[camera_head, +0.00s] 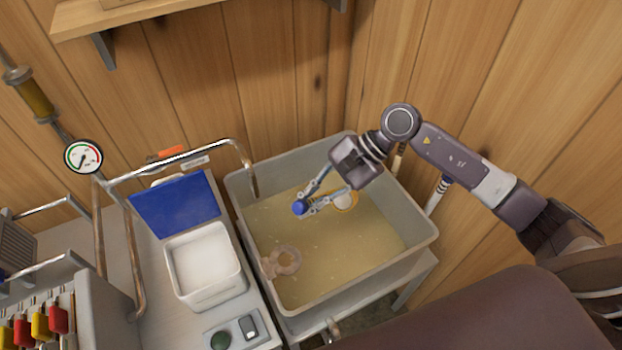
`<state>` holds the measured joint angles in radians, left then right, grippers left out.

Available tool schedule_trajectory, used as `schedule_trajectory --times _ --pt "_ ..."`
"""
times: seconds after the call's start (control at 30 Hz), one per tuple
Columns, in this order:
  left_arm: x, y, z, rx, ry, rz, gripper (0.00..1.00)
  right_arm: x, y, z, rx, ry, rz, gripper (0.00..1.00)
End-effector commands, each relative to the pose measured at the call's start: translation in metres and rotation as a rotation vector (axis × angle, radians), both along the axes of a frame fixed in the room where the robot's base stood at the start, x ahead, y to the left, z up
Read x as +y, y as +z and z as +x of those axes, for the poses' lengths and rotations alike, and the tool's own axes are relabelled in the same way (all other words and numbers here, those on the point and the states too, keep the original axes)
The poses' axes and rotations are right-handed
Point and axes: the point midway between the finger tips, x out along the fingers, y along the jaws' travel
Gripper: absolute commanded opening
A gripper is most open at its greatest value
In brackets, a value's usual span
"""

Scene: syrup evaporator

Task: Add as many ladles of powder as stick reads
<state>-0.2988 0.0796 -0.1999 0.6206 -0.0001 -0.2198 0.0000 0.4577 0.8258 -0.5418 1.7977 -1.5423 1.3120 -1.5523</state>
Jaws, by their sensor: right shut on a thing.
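My right gripper (307,203) reaches in from the right over the grey vat (418,250) of cloudy yellowish liquid. It is shut on a small blue-ended thing (299,208), largely hidden by the fingers; I cannot tell whether it is the ladle or the stick. A pale round thing with an orange rim (346,200) shows just right of the fingers, partly behind them. A white tub (204,262) with its blue lid (177,205) raised stands left of the vat; its inside looks white, like powder. My left gripper is not in view.
A tan ring-shaped thing (281,261) is at the vat's left side. A bent metal pipe (190,157) arches over the vat's back left corner. A dial gauge (83,157) and red and yellow switches (40,326) are at left. A wooden wall stands behind.

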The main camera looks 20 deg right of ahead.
Motion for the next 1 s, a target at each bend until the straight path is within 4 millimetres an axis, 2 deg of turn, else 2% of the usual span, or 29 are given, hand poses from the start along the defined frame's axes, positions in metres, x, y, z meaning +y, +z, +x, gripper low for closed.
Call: schedule_trajectory --times 0.03,0.27,0.33,0.6,0.8,1.0 --pt "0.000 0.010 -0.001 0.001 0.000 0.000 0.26 0.004 -0.001 -0.004 -0.017 0.003 -0.026 0.00" --pt "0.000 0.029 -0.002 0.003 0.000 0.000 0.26 0.016 -0.023 -0.013 -0.116 0.003 -0.148 0.00" --pt "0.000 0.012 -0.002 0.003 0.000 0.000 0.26 0.018 -0.041 -0.013 -0.157 0.005 -0.196 0.00" --pt "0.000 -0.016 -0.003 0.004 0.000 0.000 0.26 0.024 -0.071 -0.018 -0.290 0.004 -0.365 0.00" --pt "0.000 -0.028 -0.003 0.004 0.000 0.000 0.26 0.026 -0.081 -0.020 -0.343 0.002 -0.439 0.00" --pt "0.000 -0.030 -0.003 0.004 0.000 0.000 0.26 0.026 -0.082 -0.020 -0.363 -0.002 -0.464 0.00"
